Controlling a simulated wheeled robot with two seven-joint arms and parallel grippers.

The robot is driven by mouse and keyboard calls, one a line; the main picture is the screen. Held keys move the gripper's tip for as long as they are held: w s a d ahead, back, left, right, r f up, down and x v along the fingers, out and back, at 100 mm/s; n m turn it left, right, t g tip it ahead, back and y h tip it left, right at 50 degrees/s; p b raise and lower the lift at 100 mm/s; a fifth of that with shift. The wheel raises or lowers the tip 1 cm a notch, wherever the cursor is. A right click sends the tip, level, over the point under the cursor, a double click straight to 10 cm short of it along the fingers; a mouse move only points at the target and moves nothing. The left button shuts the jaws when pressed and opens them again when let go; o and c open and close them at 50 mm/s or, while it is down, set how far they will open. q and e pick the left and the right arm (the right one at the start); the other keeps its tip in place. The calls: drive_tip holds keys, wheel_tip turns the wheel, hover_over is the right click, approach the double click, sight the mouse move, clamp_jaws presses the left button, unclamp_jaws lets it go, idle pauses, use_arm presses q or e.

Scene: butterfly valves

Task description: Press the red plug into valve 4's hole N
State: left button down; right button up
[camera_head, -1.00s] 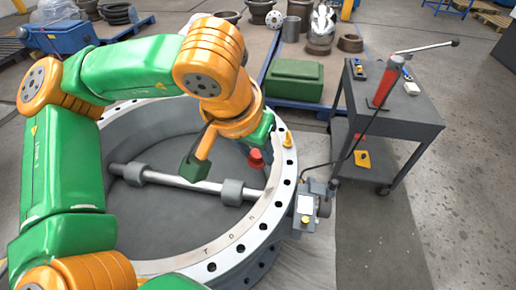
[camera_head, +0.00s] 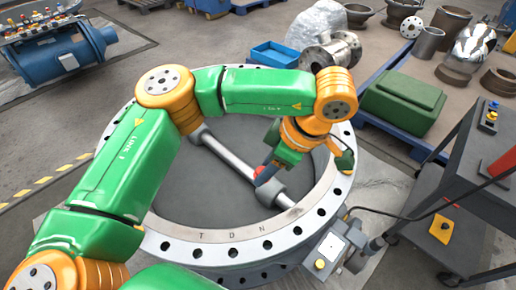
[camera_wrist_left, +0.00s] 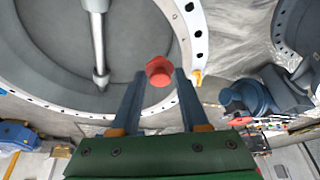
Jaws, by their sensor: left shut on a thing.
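A big round valve ring (camera_head: 182,238) lies flat with a rim of bolt holes. Its near rim carries the letters T, D and N, and a dark hole sits by the N (camera_head: 266,245). Which valve number it bears I cannot read. My left gripper (camera_head: 266,167) hangs over the ring's inside, near the shaft, away from the letters. It is shut on the red plug (camera_head: 259,172), which the gripper partly hides. In the left wrist view the red plug (camera_wrist_left: 159,71) sits between the two fingertips (camera_wrist_left: 160,78). My right gripper is not in view.
A shaft (camera_head: 232,160) crosses the ring's inside. A grey box fitting (camera_head: 329,251) with a cable sits at the ring's right edge. A dark cart (camera_head: 459,210) stands right; a green case (camera_head: 403,98) lies behind. A yellow piece (camera_wrist_left: 197,77) sits by the rim in the wrist view.

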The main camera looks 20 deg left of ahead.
use_arm(q)
drive_tip(key=s+f+n+h+b, duration=0.1)
drive_tip(key=f+n+h+b, duration=0.2)
drive_tip(key=f+n, duration=0.6)
drive_tip(key=s+d+f+n+h+b, duration=0.1)
drive_tip(key=f+n+h+b, duration=0.2)
drive_tip(key=f+n, duration=0.6)
drive_tip(key=s+d+f+n+g+h+b, duration=0.1)
drive_tip(key=f+n+h+b, duration=0.2)
drive_tip(key=f+n+b, duration=0.3)
drive_tip(key=shift+s+d+f+n+b, duration=0.15)
drive_tip(key=shift+f+n, duration=0.45)
drive_tip(key=shift+n, duration=0.7)
drive_tip(key=shift+s+f+n+b, duration=0.1)
drive_tip(key=shift+f+n, duration=0.45)
drive_tip(key=shift+n, duration=0.75)
drive_tip(key=shift+s+d+f+n+b, duration=0.15)
drive_tip(key=shift+f+n, duration=0.45)
drive_tip(key=shift+n, duration=0.7)
drive_tip(key=shift+a+r, duration=0.1)
